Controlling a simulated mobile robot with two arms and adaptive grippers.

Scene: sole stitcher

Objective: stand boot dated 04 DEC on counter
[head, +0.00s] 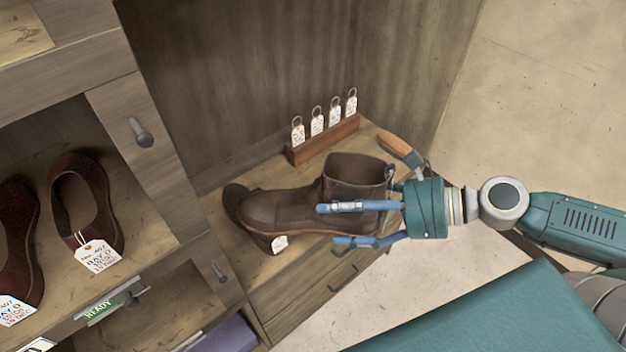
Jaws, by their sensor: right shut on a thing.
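A brown leather ankle boot (285,209) is in the middle of the head view, over the wooden counter (255,292), with its toe to the left and its shaft at the right. My right gripper (332,224) comes in from the right and is shut on the boot around its heel and lower shaft. A small white tag (279,243) shows below the boot's side; its writing is too small to read. A second dark shoe part (236,193) shows behind and under the toe. I cannot tell whether the held boot touches the counter. My left gripper is not in view.
A wooden rack with several hanging tags (325,135) stands at the counter's back. An orange-handled tool (400,149) is by the right edge. Left shelves hold dark red shoes (84,203) with tags, a green READY label (99,308) and a purple item (226,335).

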